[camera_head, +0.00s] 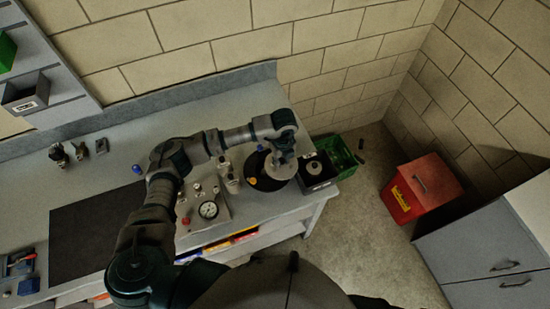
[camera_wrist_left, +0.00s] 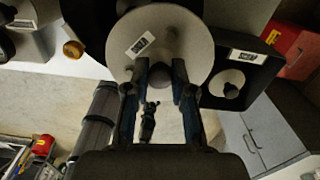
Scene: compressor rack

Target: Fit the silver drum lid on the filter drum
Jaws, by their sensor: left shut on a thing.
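The silver drum lid (camera_wrist_left: 178,28) is a round pale disc with a label and a central knob in the left wrist view. My left gripper (camera_wrist_left: 160,75) is shut on the lid's knob. In the head view the lid (camera_head: 284,172) shows under my left gripper (camera_head: 280,157), overlapping the right side of the black filter drum (camera_head: 254,170). The drum (camera_wrist_left: 82,14) shows dark behind the lid in the left wrist view. The lid looks off-centre to the drum; the gap between them cannot be told. My right gripper is not in view.
A black labelled box (camera_head: 317,168) with a round part in it stands right of the drum. A green crate (camera_head: 338,152) and a red bin (camera_head: 420,188) lie beyond. A gauge unit (camera_head: 208,210) and small fittings stand to the left. An orange knob (camera_wrist_left: 73,48) sits by the drum.

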